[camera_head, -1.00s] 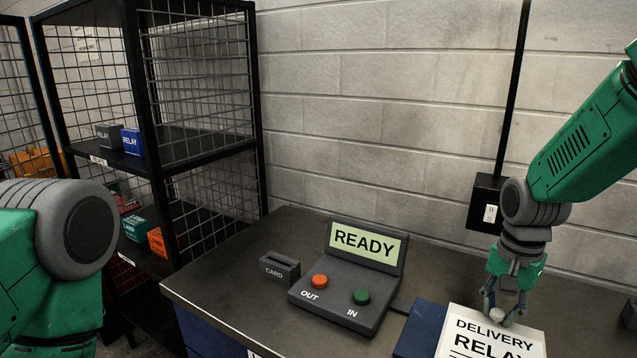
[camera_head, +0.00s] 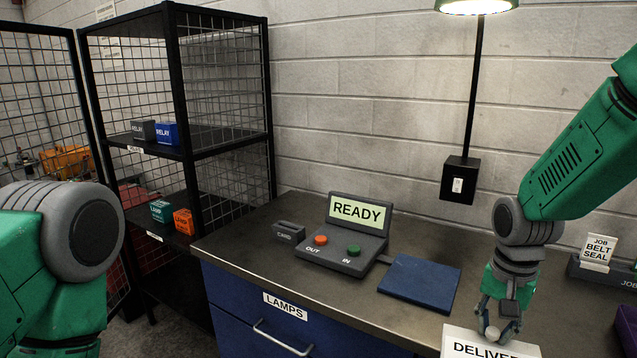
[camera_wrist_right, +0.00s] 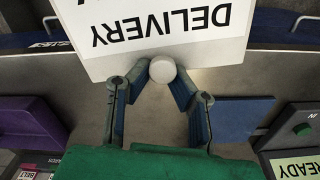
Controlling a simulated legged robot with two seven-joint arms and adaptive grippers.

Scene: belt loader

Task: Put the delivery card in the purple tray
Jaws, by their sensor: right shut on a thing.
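The white delivery card (camera_head: 490,346) is cut off at the bottom edge of the head view, with only the start of "DELIVERY" showing. My right gripper (camera_head: 497,332) is shut on the pale round knob at the card's edge. In the right wrist view the card (camera_wrist_right: 205,50) hangs from the gripper (camera_wrist_right: 162,78), its lettering upside down. A purple thing, likely the purple tray (camera_head: 626,325), shows partly at the right edge of the head view, right of the gripper. Purple also shows in the wrist view (camera_wrist_right: 28,132). My left gripper is out of view.
A blue pad (camera_head: 420,283) lies bare on the dark bench (camera_head: 270,253). Left of it stand a READY console (camera_head: 345,235) and a small card slot (camera_head: 288,231). A job holder (camera_head: 600,272) with a "BELT SEAL" card is at the right. A shelf rack (camera_head: 190,130) holds small boxes.

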